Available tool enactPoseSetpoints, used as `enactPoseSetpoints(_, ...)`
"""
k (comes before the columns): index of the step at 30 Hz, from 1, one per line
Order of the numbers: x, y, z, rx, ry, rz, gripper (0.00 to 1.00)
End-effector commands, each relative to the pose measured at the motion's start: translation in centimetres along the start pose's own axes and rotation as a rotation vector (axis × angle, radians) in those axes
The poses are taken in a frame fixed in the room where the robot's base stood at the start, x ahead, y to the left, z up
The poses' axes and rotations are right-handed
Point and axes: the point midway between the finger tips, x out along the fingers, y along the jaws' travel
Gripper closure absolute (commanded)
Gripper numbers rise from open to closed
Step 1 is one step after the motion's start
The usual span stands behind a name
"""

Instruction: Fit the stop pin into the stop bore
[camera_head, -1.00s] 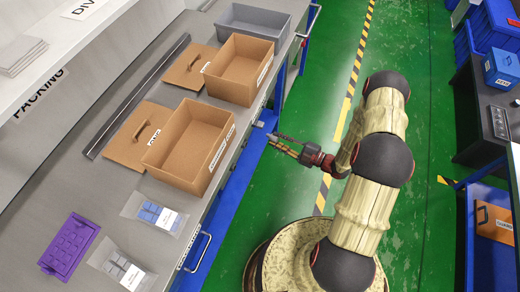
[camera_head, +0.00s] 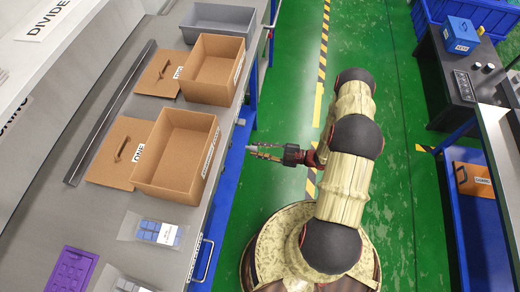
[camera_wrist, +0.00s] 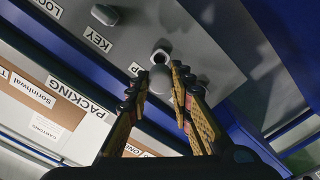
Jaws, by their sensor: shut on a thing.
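My gripper (camera_wrist: 161,88) is shut on the stop pin (camera_wrist: 160,80), whose rounded grey end shows between the fingertips in the wrist view. Most of the pin is hidden behind the fingers. The stop bore (camera_wrist: 160,56), a dark hole with a pale rim, lies on a grey panel (camera_wrist: 205,40) just above the pin in that view. A label (camera_wrist: 135,68) ending in "OP" is beside it. The pin appears outside the bore; its height above the panel cannot be told. In the head view my gripper (camera_head: 254,151) is beside the bench's right edge, with a small grey thing at its tips.
A grey knob (camera_wrist: 105,14) stands near the KEY label (camera_wrist: 96,39); another grey rounded part (camera_wrist: 198,88) is by the right finger. In the head view, open cartons (camera_head: 175,155) and a purple tray (camera_head: 70,271) stand on the bench.

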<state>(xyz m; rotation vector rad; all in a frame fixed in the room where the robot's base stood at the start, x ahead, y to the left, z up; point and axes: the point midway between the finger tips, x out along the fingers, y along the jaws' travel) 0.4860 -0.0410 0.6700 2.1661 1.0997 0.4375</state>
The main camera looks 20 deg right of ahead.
Motion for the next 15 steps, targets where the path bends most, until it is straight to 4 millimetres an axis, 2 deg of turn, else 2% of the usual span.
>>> enactPoseSetpoints(15, 4.2, 0.0, -0.1, 0.0, 0.001, -0.001, 1.0)
